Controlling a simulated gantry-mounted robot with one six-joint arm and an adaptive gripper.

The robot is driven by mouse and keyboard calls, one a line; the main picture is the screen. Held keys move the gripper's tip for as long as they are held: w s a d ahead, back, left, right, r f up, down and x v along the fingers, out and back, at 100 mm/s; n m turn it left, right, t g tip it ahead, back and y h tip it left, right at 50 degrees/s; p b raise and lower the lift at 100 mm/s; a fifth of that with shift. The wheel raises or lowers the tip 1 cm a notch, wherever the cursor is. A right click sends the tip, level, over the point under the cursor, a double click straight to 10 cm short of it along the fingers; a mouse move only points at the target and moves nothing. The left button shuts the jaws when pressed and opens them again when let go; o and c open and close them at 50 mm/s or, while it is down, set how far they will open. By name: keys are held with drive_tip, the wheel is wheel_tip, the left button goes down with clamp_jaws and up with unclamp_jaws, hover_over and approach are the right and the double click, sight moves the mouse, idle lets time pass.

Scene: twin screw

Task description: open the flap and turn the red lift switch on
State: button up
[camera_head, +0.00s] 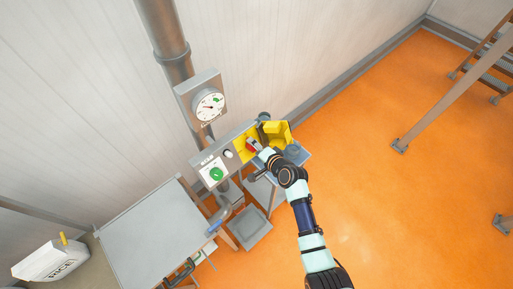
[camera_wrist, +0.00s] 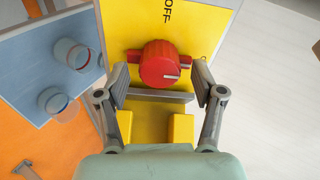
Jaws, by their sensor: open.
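The red lift switch (camera_head: 251,145) sits on a yellow plate on the wall-side control panel. In the wrist view it is a round red knob (camera_wrist: 158,62) with a pale mark at its right, on the yellow plate (camera_wrist: 120,20) marked "OFF". A yellow box-like cover (camera_head: 280,133), which looks like the flap, stands swung away to the right of the switch, leaving the knob uncovered. My gripper (camera_wrist: 162,88) is open, its fingers either side of the knob's near edge. I cannot tell whether they touch it. In the head view my gripper (camera_head: 264,154) is partly hidden by my wrist.
The panel also carries a green knob (camera_head: 216,174) and a white button (camera_head: 228,154). A round gauge (camera_head: 209,106) hangs on the pipe (camera_head: 167,45) above. A grey table (camera_head: 155,235) stands at lower left.

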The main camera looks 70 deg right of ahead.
drive_tip(key=v, duration=1.2)
drive_tip(key=w+a+r+n+t+y, duration=0.1)
drive_tip(key=w+a+r+n+y, duration=0.2)
drive_tip(key=w+a+r+n, duration=0.55)
drive_tip(key=w+a+r+n+y, duration=0.1)
drive_tip(key=a+r+n, duration=0.3)
drive_tip(key=a, duration=0.6)
drive_tip(key=w+a+r+n+t+y, duration=0.1)
drive_tip(key=w+a+r+n, duration=0.2)
drive_tip(key=a, duration=0.6)
drive_tip(key=w+a+r+n+y, duration=0.2)
drive_tip(key=a+r+n, duration=0.3)
drive_tip(key=a, duration=0.5)
drive_tip(key=shift+a+r+n, duration=0.25)
drive_tip(key=shift+a+n, duration=0.1)
drive_tip(key=shift+n, duration=0.4)
